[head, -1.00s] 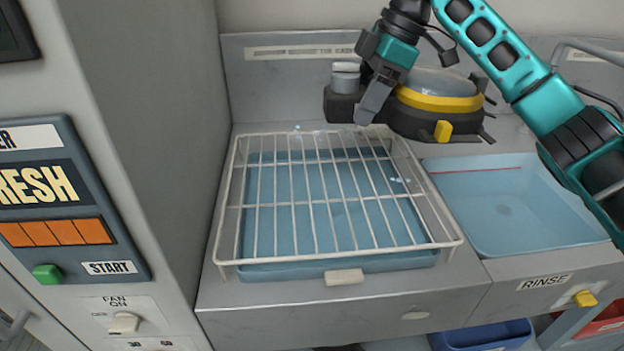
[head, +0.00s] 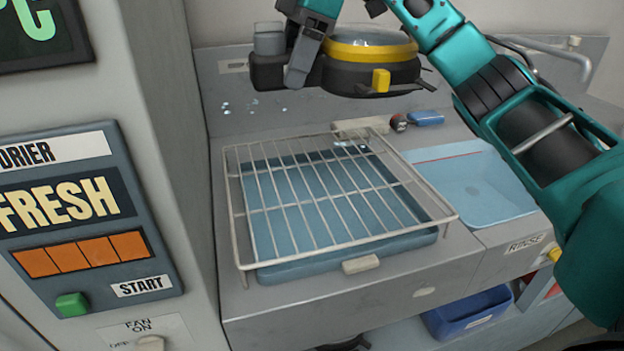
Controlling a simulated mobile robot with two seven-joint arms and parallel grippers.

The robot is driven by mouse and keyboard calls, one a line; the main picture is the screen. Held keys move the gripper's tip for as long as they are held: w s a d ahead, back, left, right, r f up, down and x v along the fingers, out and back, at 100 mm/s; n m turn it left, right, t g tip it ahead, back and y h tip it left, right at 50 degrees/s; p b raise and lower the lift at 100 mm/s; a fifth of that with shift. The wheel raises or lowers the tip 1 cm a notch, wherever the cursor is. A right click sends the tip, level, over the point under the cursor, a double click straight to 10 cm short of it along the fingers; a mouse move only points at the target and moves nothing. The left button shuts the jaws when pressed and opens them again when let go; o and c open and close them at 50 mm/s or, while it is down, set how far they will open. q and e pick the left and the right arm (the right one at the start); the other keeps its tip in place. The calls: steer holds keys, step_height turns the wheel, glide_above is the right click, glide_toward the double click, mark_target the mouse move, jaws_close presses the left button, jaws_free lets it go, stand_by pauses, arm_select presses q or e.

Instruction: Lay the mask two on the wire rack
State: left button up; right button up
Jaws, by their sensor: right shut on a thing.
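The mask (head: 345,76) is black with a yellow ring, a clear visor and a grey cylinder at its left end. My right gripper (head: 297,72) is shut on the mask near that end and holds it in the air, above and behind the wire rack. The wire rack (head: 262,238) is a white wire frame standing over a blue tray (head: 310,262) on the grey counter. Nothing lies on the rack. My left gripper is not in view.
The drier panel (head: 75,220) stands close at the left. A blue rinse basin (head: 475,190) is to the right of the rack. A beige block (head: 360,126), a small dark and red item (head: 398,122) and a blue item (head: 427,118) lie behind the rack.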

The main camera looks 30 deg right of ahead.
steer(key=shift+a+r, duration=0.25)
steer(key=shift+a, duration=0.1)
steer(key=shift+f, duration=0.35)
step_height(320, 180, down, 19)
steer(key=b, duration=0.3)
steer(key=shift+f, duration=0.1)
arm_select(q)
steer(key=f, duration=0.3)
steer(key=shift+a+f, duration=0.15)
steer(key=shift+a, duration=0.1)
arm_select(e)
steer(key=o, duration=1.4)
steer(key=shift+f, duration=0.15)
